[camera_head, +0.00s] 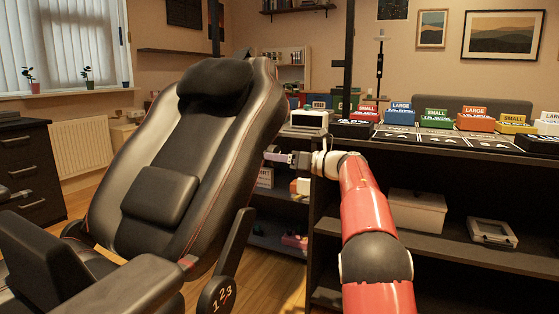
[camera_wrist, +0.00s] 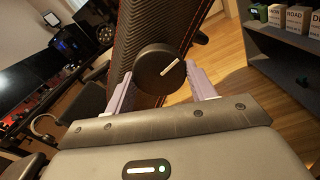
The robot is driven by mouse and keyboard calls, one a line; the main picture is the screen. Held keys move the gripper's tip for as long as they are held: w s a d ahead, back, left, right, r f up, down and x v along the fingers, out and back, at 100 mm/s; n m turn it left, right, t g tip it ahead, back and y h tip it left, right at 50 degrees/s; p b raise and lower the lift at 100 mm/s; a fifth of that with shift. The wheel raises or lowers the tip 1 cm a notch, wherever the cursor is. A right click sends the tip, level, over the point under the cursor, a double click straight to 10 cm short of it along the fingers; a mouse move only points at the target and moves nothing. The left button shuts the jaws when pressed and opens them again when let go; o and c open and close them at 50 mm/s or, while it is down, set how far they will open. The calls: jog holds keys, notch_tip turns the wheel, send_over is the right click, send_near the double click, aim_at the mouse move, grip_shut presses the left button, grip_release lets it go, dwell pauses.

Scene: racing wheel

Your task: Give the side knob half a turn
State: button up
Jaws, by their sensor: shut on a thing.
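The side knob (camera_wrist: 156,75) is a round black dial with a white line, on the side of the black chair backrest (camera_wrist: 150,25). The line slants to the upper right in the wrist view. My gripper (camera_head: 270,155) is at the right edge of the reclined chair (camera_head: 165,160) in the head view. Its two pale purple fingers flank the knob, and it is shut on the knob. In the head view the knob itself is hidden.
A dark shelf unit (camera_head: 450,245) stands right of the chair, with several labelled boxes on its top and a white box (camera_head: 417,212) inside. A black disc marked 1 2 3 (camera_head: 217,296) sits low on the chair. Wooden floor (camera_head: 268,285) shows between chair and shelves.

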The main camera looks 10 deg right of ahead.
jog(key=n, duration=0.5)
jog(key=shift+w+f, duration=0.1)
jog(key=shift+f, duration=0.1)
dwell(0.4)
jog(key=o, duration=1)
jog(key=shift+r, duration=0.1)
jog(key=shift+d, duration=0.15)
jog(key=v, duration=0.7)
jog(key=shift+s+d, duration=0.2)
jog(key=shift+s, duration=0.05)
